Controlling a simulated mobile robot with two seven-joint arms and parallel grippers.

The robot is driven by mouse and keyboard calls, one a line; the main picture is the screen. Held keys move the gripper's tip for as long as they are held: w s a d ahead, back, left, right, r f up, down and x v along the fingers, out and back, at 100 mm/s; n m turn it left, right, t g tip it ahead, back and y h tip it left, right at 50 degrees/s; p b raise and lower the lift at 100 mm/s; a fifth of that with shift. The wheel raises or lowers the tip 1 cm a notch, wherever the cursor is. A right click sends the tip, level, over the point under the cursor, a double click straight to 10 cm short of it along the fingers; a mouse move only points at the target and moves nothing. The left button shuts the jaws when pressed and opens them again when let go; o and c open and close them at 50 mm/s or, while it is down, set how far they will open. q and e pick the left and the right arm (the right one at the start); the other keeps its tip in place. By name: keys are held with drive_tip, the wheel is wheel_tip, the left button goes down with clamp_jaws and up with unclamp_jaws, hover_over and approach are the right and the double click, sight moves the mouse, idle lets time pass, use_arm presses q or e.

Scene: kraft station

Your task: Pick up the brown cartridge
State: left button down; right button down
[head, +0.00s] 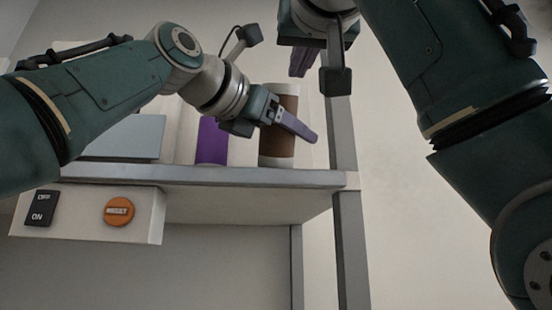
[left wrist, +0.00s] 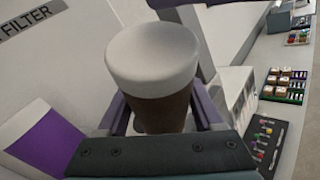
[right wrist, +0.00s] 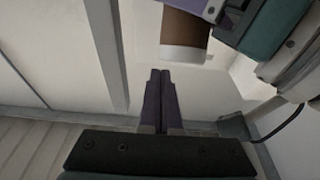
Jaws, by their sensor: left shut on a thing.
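The brown cartridge (head: 276,150) has white ends and stands upright at the right end of the shelf in the head view. My left gripper (head: 296,126) is shut on its middle, with one purple finger across the front. In the left wrist view the brown cartridge (left wrist: 160,108) sits between both fingers, white cap toward the camera. The right wrist view shows its brown lower part (right wrist: 184,28) and white end. I cannot tell whether that end touches the shelf. My right gripper (right wrist: 160,85) is shut and empty; in the head view it is above and behind the cartridge.
A purple cartridge (head: 212,142) stands just left of the brown one. A grey post (head: 341,130) rises at the shelf's (head: 220,176) right end. A panel with an ON/OFF switch (head: 41,208) and an orange button (head: 119,212) is below. Trays with small items (left wrist: 285,85) are farther right.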

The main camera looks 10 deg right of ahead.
use_arm(q)
drive_tip(key=shift+f, duration=0.1)
use_arm(e)
drive_tip(key=v, duration=0.7)
drive_tip(key=shift+f, duration=0.1)
drive_tip(key=w+d+f+g, duration=0.1)
drive_tip(key=d+f+g, duration=0.15)
drive_tip(key=f, duration=0.95)
drive_tip(key=d+f+g, duration=0.2)
drive_tip(key=f+g, duration=0.2)
drive_tip(key=f, duration=0.7)
drive_tip(key=w+d+f+g, duration=0.1)
drive_tip(key=d+f+g, duration=0.15)
drive_tip(key=f, duration=0.95)
drive_tip(key=s+d+f+n+g, duration=0.2)
drive_tip(key=s+f+g, duration=0.6)
drive_tip(key=s+f, duration=1.4)
drive_tip(key=shift+s+d, duration=0.4)
drive_tip(key=shift+d, duration=0.7)
